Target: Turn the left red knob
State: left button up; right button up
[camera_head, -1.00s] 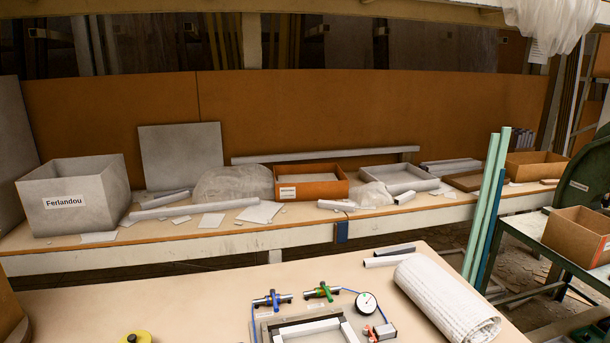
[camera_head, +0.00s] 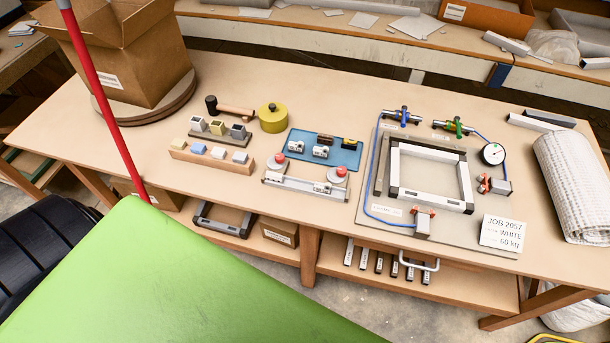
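Two red round knobs stand on a low silvery metal device on the workbench, left of the frame board. The left red knob (camera_head: 280,161) sits near the device's left end, and the right red knob (camera_head: 341,170) nearer its right end. Both look upright on pale round bases, and nothing touches them. The silvery device (camera_head: 305,187) lies close to the bench's front edge. Neither gripper is in view.
A large green flat surface (camera_head: 180,270) fills the lower left foreground. A red pole (camera_head: 105,100) rises at left before a cardboard box (camera_head: 125,55). The blue tray (camera_head: 325,146) lies behind the knobs, coloured blocks (camera_head: 215,155) to their left, a frame board (camera_head: 360,205) to their right.

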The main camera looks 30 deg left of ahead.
aim_at(276, 162)
jog(key=u, duration=1.1)
